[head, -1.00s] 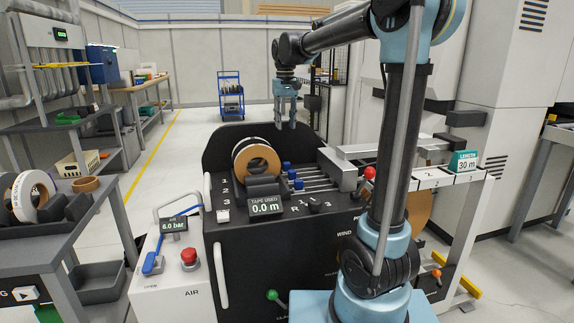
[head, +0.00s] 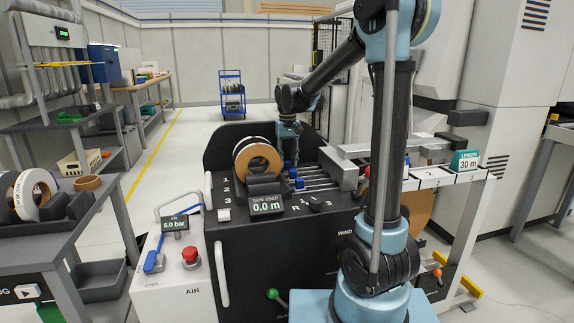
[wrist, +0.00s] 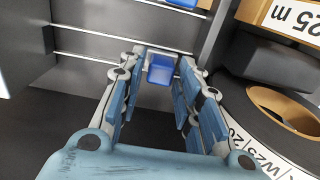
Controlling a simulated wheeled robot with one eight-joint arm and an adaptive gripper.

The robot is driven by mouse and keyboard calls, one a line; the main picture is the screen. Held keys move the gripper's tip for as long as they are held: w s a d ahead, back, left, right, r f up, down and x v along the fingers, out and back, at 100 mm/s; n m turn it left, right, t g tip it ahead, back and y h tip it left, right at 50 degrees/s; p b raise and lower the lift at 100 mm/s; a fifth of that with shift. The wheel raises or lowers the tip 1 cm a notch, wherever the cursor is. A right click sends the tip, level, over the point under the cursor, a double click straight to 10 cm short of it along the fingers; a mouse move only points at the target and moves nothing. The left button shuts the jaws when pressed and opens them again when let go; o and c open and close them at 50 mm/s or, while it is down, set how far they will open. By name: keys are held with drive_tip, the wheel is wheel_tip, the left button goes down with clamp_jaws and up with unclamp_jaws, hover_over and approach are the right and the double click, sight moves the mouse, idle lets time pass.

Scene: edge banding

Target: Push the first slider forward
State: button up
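Blue sliders sit on parallel metal rods on top of the black machine (head: 270,255). Two show in the head view: the middle slider (head: 293,173) and the nearest slider (head: 299,184). The farthest one, beside the row marked 1, is hidden behind my gripper (head: 291,158), which is lowered over the far rods. In the wrist view my gripper (wrist: 161,75) is open, its fingers on either side of a blue slider (wrist: 161,69). I cannot tell whether they touch it. Another blue slider (wrist: 182,3) shows at the top edge.
A tape roll (head: 258,158) stands close to the left of the sliders; it also shows in the wrist view (wrist: 285,110). A metal block (head: 339,168) is at the rods' right end. The display (head: 266,204) reads 0.0 m.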

drive_tip(key=shift+f, duration=0.8)
clamp_jaws()
